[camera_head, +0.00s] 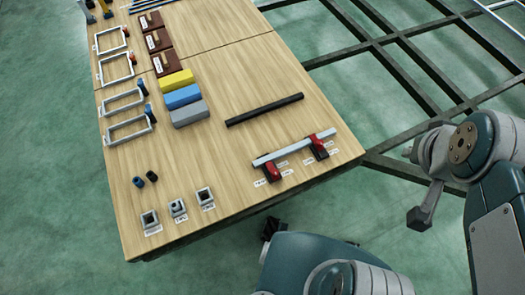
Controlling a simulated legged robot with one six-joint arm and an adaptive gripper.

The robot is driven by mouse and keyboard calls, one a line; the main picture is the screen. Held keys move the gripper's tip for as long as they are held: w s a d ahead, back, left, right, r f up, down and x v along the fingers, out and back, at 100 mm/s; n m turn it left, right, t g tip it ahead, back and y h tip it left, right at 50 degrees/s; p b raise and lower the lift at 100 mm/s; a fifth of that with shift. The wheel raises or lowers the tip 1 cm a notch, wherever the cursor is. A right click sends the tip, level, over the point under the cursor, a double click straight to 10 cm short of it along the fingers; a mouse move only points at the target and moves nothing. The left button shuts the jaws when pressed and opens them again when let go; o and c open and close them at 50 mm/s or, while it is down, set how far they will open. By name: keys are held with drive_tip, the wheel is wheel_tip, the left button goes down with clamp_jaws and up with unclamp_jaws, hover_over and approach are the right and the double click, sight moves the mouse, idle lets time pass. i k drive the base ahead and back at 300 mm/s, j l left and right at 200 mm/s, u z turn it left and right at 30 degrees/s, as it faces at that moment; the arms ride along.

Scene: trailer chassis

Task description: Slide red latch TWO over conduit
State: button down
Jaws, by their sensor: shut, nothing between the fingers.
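Two red latches with dark parts, a left one (271,172) and a right one (319,150), stand near the table's front right. The pale grey conduit (293,148) lies across both, running from lower left to upper right. Small white labels lie beside the latches; I cannot read which one is TWO. How far each latch covers the conduit is too small to tell. My gripper (272,228) appears as a small dark shape just off the table's front edge, below the latches and apart from them. It is shut and empty, and my arm partly hides it.
A long black bar (265,109) lies behind the conduit. Yellow, blue and grey blocks (183,98) and several pale frames (127,113) are farther left. Small square sockets (178,207) stand at the front left. Dark chassis beams (410,75) extend right of the table.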

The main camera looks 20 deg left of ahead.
sight(274, 173)
drive_tip(key=j+u, duration=0.15)
drive_tip(key=u, duration=0.8)
drive_tip(key=k+j, duration=0.05)
